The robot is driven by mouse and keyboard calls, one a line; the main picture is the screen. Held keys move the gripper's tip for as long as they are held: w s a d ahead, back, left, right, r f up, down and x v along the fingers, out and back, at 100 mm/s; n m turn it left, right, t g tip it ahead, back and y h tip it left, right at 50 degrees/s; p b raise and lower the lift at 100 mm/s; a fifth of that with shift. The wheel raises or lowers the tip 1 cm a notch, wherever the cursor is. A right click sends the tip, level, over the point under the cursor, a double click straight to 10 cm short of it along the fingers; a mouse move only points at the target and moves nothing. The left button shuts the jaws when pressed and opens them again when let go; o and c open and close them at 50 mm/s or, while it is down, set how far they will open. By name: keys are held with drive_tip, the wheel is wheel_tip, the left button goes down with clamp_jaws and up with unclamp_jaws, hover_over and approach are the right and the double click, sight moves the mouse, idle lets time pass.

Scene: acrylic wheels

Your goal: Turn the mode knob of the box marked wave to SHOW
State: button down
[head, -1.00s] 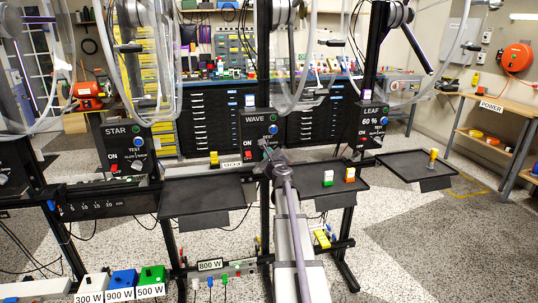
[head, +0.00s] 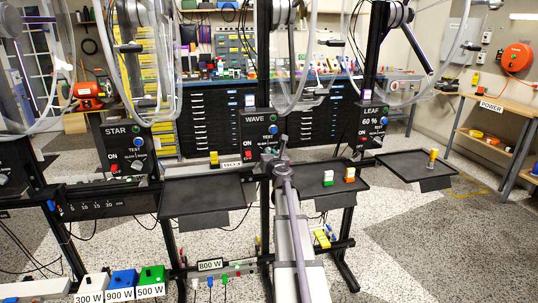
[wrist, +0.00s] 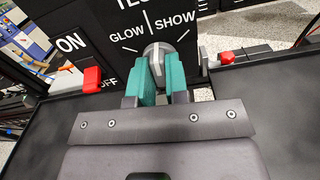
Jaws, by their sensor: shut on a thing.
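The box marked WAVE (head: 258,128) stands mid-view on a black post in the head view, with a blue TEST button and a red ON switch. In the wrist view its mode knob (wrist: 158,50), round and grey, sits below the labels GLOW and SHOW (wrist: 175,21). My gripper (wrist: 160,75) has its teal finger pads on either side of the knob and is shut on it. The fingers partly cover the knob, and I cannot tell exactly which label it points to. In the head view my gripper (head: 271,158) hides the knob.
The box's red ON/OFF switch (wrist: 91,79) is just left of my fingers. Black trays (head: 203,197) flank the arm; the right tray (head: 322,187) holds a white-green and an orange block. Boxes marked STAR (head: 117,131) and LEAF (head: 372,112) stand on either side.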

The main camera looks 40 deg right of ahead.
drive_tip(key=m, duration=0.5)
drive_tip(key=shift+m, duration=0.3)
drive_tip(key=m, duration=0.4)
drive_tip(key=shift+m, duration=0.7)
drive_tip(key=c, duration=1)
unclamp_jaws()
drive_tip(key=v, duration=0.7)
